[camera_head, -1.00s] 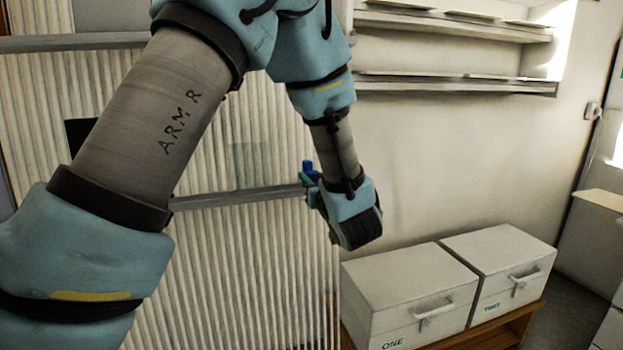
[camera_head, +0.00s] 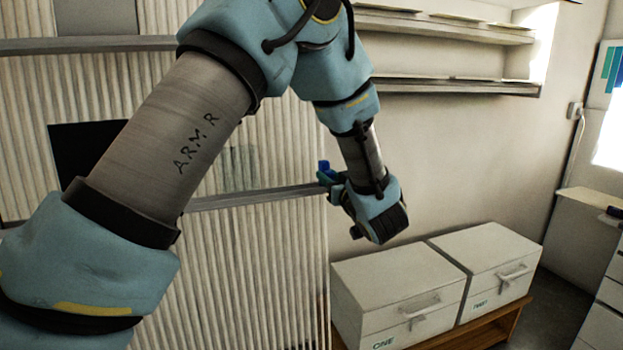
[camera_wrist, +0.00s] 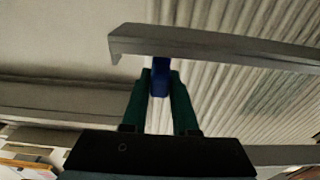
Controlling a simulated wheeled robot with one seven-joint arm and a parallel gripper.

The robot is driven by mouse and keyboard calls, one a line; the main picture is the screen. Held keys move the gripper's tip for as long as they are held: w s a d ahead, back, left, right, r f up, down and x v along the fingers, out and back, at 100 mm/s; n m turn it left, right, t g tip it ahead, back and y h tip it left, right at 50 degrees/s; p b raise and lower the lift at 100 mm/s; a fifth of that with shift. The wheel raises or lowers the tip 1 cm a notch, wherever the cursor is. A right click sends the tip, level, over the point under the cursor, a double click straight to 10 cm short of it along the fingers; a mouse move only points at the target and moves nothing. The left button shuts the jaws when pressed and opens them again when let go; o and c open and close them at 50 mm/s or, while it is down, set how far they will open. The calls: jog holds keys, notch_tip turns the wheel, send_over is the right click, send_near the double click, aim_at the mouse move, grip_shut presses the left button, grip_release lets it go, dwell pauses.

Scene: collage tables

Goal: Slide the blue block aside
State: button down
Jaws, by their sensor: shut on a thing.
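The small blue block (camera_head: 323,166) shows at the right end of the lower grey rail (camera_head: 255,196), in front of the ribbed panel. It also shows in the wrist view (camera_wrist: 160,77), upright between two green fingers and against the rail's edge. My gripper (camera_wrist: 162,88) is shut on the block. In the head view my gripper (camera_head: 332,179) is partly hidden behind my wrist. In the wrist view the rail's hooked end lies a little left of the block.
Two white boxes (camera_head: 398,292) (camera_head: 487,262) stand on a wooden bench below right. Wall shelves (camera_head: 455,86) are above right. A dark rectangle (camera_head: 80,150) shows at left, partly behind my arm. Open air lies right of the panel edge, above the boxes.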

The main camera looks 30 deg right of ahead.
jog(key=shift+d, duration=0.15)
jog(key=c, duration=0.7)
grip_release()
jog(key=shift+s, duration=0.1)
jog(key=s, duration=0.3)
jog(key=s+a, duration=0.1)
jog(key=s, duration=0.3)
jog(key=s+b, duration=0.1)
jog(key=s, duration=0.2)
jog(key=shift+s+a, duration=0.15)
jog(key=shift+s, duration=0.15)
